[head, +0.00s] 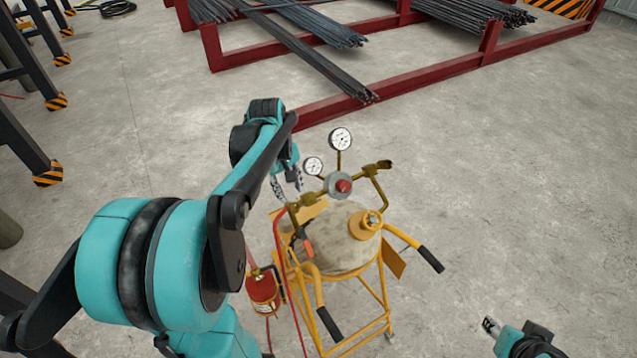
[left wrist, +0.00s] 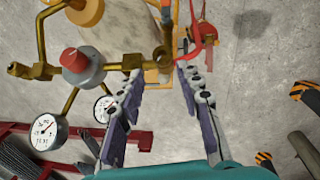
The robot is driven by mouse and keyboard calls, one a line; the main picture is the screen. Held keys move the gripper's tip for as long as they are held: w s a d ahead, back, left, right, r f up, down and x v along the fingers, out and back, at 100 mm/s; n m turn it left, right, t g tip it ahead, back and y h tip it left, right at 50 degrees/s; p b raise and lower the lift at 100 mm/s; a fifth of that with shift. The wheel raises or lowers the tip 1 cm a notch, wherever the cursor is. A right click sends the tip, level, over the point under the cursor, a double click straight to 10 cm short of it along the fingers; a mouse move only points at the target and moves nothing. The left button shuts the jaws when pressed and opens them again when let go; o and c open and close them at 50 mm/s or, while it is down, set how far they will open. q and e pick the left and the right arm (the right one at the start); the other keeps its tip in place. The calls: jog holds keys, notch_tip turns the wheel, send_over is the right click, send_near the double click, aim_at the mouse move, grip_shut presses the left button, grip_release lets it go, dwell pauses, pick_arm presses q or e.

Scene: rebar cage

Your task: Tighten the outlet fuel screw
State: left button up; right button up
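A brass pipe assembly with a grey regulator and red knob (head: 343,185) stands on top of a tank (head: 343,238) in a yellow cart. I cannot tell which fitting is the outlet fuel screw. One brass fitting (head: 384,165) ends the right pipe; the other pipe end is by my left gripper (head: 287,185). In the left wrist view, my left gripper (left wrist: 160,68) has its fingers spread with nothing clamped between them. The nearer brass pipe end (left wrist: 132,62) is beside the left-hand fingertip; contact is unclear. My right gripper (head: 490,325) is at the lower right, away from the cart.
Two pressure gauges (head: 340,139) rise beside the regulator. A red hose (head: 279,235) hangs at the cart's left, near a red extinguisher (head: 263,292). Yellow cart handles (head: 410,243) stick out. A red rack (head: 400,80) with rebar stands behind. The floor at right is clear.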

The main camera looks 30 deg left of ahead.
aim_at(293, 206)
pick_arm(q)
jog(key=f, duration=0.7)
jog(key=shift+w+f, duration=0.1)
jog(key=shift+w, duration=0.3)
jog(key=shift+s+f, duration=0.1)
jog(key=shift+f, duration=0.1)
grip_shut()
